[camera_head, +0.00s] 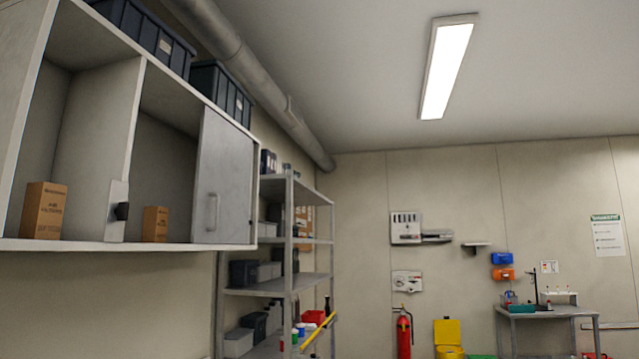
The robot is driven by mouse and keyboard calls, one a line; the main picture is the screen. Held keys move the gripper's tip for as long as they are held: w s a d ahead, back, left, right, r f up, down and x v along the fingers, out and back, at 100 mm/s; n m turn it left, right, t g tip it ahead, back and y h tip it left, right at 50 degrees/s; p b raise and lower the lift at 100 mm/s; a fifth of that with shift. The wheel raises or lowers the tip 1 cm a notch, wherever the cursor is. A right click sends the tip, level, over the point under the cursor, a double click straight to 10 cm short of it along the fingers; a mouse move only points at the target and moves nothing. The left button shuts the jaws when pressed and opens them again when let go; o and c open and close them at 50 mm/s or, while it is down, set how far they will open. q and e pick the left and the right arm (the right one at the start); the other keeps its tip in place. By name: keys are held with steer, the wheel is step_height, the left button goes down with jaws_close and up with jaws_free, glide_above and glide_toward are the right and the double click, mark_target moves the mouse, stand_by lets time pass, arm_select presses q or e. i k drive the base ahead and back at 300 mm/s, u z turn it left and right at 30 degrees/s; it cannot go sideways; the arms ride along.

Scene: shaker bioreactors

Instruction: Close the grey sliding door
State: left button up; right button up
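A grey sliding door (223,180) with a vertical bar handle (212,212) covers the right end of a wall cabinet (160,248) at the upper left. The compartments to the left of the door are uncovered. Two brown cardboard boxes stand in them: a larger box (44,211) at the far left and a smaller box (155,224) beside the door. A small plate with a black knob (121,211) is on the upright divider between them. Neither of my grippers shows in this view.
Dark bins (222,92) stand on top of the cabinet, below a ceiling pipe (250,62). A metal shelf unit (288,250) with boxes stands to the right. A fire extinguisher (404,335) and a work table (553,312) are farther back. The space before the cabinet looks clear.

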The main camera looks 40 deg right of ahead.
mark_target(221, 214)
steer(key=z, duration=0.95)
steer(key=i, duration=1)
steer(key=u, duration=0.05)
